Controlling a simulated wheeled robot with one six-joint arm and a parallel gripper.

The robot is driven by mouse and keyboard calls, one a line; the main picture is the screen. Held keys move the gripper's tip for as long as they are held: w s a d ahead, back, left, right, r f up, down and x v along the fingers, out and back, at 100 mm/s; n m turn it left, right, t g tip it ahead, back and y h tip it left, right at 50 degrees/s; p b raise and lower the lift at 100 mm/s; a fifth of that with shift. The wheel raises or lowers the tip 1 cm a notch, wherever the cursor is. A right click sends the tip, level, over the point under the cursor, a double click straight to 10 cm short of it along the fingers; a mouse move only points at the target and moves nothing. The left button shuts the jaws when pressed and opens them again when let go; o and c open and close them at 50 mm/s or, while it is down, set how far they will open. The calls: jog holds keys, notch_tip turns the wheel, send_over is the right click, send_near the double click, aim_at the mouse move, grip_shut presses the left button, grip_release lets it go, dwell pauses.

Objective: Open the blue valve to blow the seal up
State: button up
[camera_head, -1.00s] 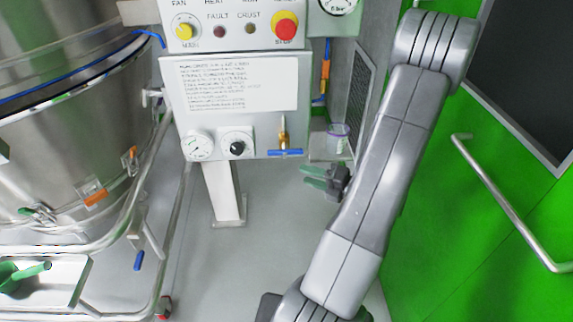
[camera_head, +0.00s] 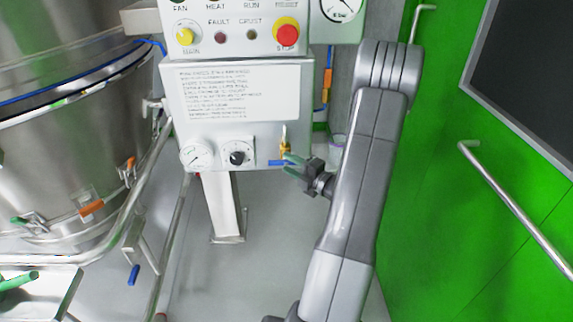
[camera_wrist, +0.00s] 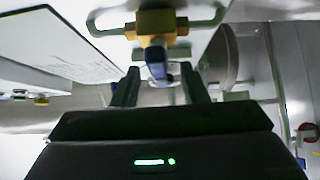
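The blue valve is a blue lever (camera_head: 276,163) on a brass body (camera_head: 285,147) at the lower right of the grey panel. The lever lies crosswise in the head view, its right end partly hidden by my gripper. My gripper (camera_head: 291,164) has green fingers and is at the lever's right end. In the wrist view the brass body (camera_wrist: 157,22) is straight ahead, and the blue lever (camera_wrist: 156,65) points toward me between the fingertips of my gripper (camera_wrist: 160,76). The fingers are apart, with gaps showing beside the lever. I cannot tell whether either finger touches it.
A pressure dial (camera_head: 196,155) and a black knob (camera_head: 237,154) sit left of the valve. A red stop button (camera_head: 286,33) is above. A steel vessel (camera_head: 75,150) with rails is at left, a green wall (camera_head: 450,220) at right.

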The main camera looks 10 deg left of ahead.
jog(key=shift+x, duration=1.05)
grip_shut()
